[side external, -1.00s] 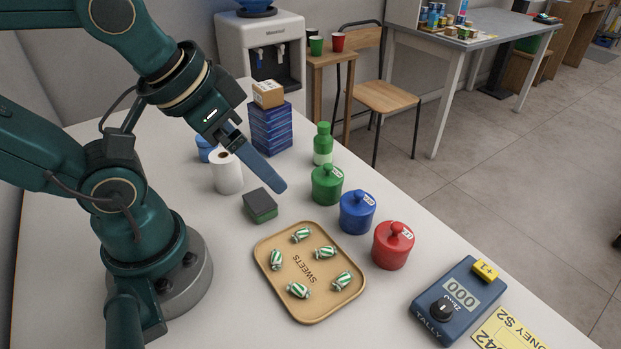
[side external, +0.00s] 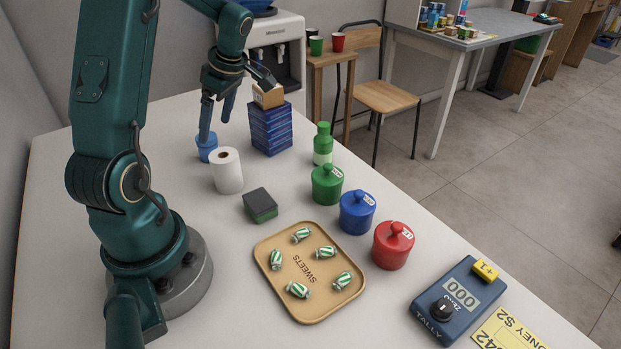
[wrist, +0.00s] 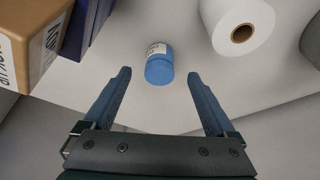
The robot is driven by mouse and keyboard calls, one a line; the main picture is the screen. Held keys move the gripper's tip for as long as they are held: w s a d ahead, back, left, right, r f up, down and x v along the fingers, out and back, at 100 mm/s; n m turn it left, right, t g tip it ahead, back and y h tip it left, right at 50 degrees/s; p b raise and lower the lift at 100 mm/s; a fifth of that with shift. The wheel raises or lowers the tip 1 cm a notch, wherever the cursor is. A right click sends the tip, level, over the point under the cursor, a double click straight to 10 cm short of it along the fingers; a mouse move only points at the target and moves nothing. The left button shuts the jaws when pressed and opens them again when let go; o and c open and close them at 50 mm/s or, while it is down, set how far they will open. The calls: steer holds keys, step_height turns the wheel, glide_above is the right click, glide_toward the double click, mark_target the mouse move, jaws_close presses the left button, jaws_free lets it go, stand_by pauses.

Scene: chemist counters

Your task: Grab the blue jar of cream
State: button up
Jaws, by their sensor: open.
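The small blue jar of cream (side external: 207,147) stands on the white counter behind the paper roll in the side view, partly covered by a finger of my gripper. In the wrist view the blue jar (wrist: 159,70) has a white label and shows in the gap between the fingers, a little nearer the left one. My gripper (side external: 215,130) is open and points down over the jar. In the wrist view my gripper (wrist: 159,76) has nothing held between its fingers. I cannot tell how far above the jar the fingertips are.
A white paper roll (side external: 227,172) stands close in front of the jar. A stack of blue boxes (side external: 271,130) with a cardboard box (side external: 268,96) on top is close on the right. A sponge (side external: 260,206), sweets tray (side external: 310,308) and a blue lidded pot (side external: 357,214) are farther forward.

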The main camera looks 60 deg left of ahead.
mark_target(208, 148)
steer(key=shift+s+a+f+n+g, duration=0.3)
steer(key=shift+s+a+f+n, duration=0.15)
steer(key=shift+a+f+n, duration=0.3)
steer(key=shift+x, duration=2.4)
steer(key=shift+c, duration=0.3)
steer(key=c, duration=1.4)
